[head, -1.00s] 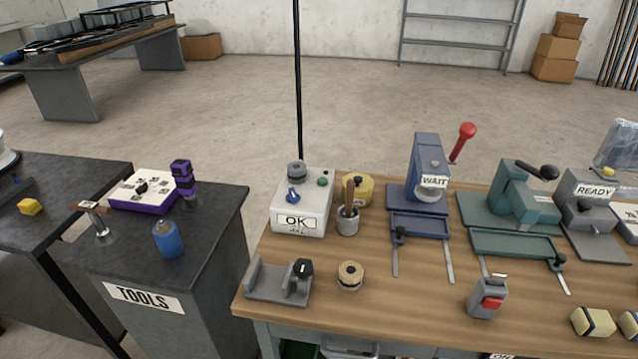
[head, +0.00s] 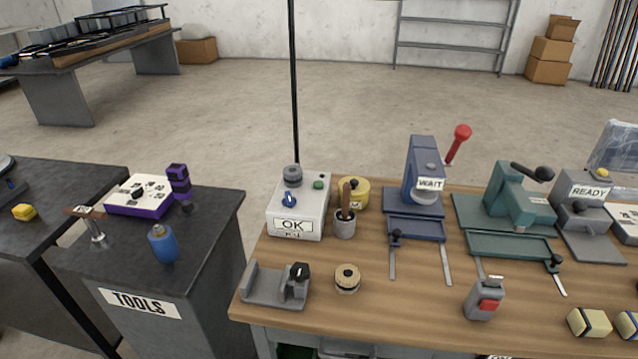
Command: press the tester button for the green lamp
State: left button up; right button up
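A white tester box (head: 298,213) with an "OK" sign on its front stands at the back left of the wooden workbench. On its top are a green round piece (head: 318,184), a blue knob (head: 289,200) and a grey ribbed cylinder (head: 292,175). I cannot tell whether the green piece is a lamp or a button, or whether it is lit. A grey box with a red button (head: 488,306) stands at the bench's front. Neither of my grippers is in view.
A blue press marked "WAIT" (head: 424,172) and a green press (head: 515,205) stand further right. A grey fixture (head: 268,285) and a round brush-like piece (head: 347,279) lie in front.

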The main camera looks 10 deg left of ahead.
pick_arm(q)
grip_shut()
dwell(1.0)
